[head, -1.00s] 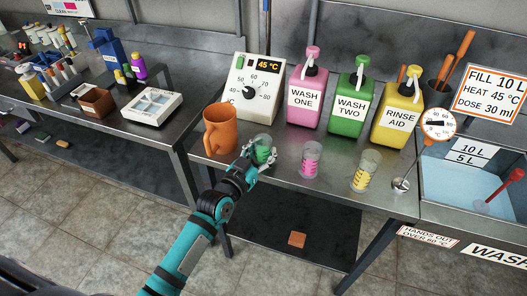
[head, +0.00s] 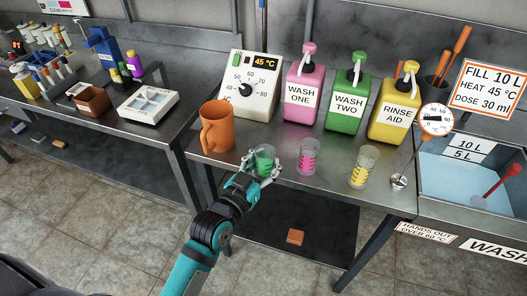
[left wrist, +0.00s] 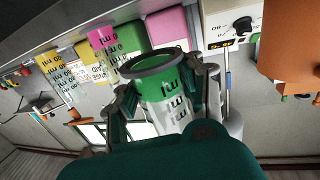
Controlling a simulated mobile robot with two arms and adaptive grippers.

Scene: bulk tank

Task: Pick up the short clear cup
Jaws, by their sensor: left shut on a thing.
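A short clear cup with green markings (head: 264,158) is near the front edge of the steel table, right of the orange mug. My left gripper (head: 262,172) is shut on it, with fingers on both sides. My right gripper is out of view.
The orange mug (head: 217,126) stands close on the left. Behind are the temperature dial box (head: 250,85) and pink (head: 303,92), green (head: 349,99) and yellow (head: 396,112) pump bottles. A water basin (head: 465,170) is at the right.

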